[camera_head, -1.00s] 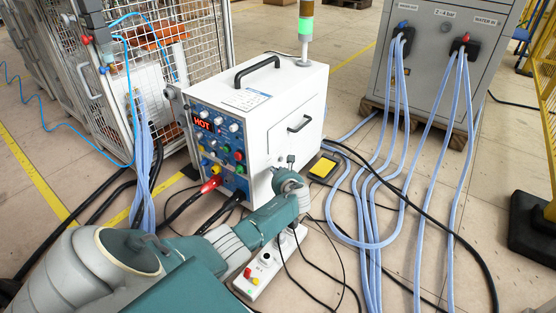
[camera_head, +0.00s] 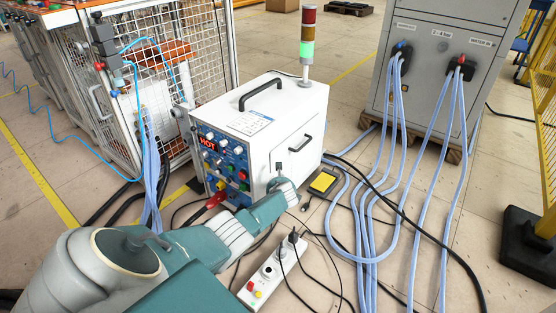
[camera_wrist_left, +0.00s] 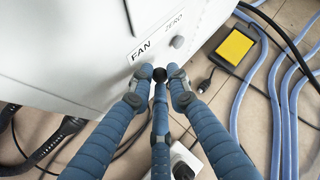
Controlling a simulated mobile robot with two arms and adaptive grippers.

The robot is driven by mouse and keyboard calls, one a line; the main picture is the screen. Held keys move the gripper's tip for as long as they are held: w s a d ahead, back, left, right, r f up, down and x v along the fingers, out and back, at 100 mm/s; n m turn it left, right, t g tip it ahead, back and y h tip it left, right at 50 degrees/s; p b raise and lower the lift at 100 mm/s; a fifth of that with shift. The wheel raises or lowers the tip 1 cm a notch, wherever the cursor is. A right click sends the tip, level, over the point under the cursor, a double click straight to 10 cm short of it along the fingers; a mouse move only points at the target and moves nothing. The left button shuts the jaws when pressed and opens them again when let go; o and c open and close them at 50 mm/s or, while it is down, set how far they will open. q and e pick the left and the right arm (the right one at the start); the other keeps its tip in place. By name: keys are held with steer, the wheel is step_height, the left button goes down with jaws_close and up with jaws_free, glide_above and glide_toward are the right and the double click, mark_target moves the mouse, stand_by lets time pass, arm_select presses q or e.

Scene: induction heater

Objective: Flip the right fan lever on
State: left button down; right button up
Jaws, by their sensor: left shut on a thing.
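The white induction heater box (camera_head: 300,125) stands on the floor with a lit HOT display on its blue front panel (camera_head: 222,162). In the left wrist view, a small black ball knob (camera_wrist_left: 159,75), the fan lever's end, sits just below the FAN label (camera_wrist_left: 141,50). My left gripper (camera_wrist_left: 158,82) is shut around this knob, with fingers on both sides and one below. The lever's stem is hidden. In the head view my left arm reaches the heater's right side, and its own wrist hides the fingertips. My right gripper is in no view.
A grey knob (camera_wrist_left: 177,42) sits beside the ZERO label. A power strip (camera_head: 270,270) and black cables lie on the floor below my arm. A yellow pedal (camera_head: 323,182) and blue hoses (camera_head: 365,225) lie to the right. A grey cabinet (camera_head: 440,70) stands behind.

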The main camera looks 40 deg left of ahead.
arm_select(q)
steer(key=shift+s+f, duration=0.1)
steer(key=c, duration=1.7)
jaws_free()
steer(key=shift+o, duration=0.2)
steer(key=shift+r, duration=0.2)
steer(key=v, duration=0.7)
steer(key=shift+s+d, duration=0.25)
steer(key=shift+r, duration=0.15)
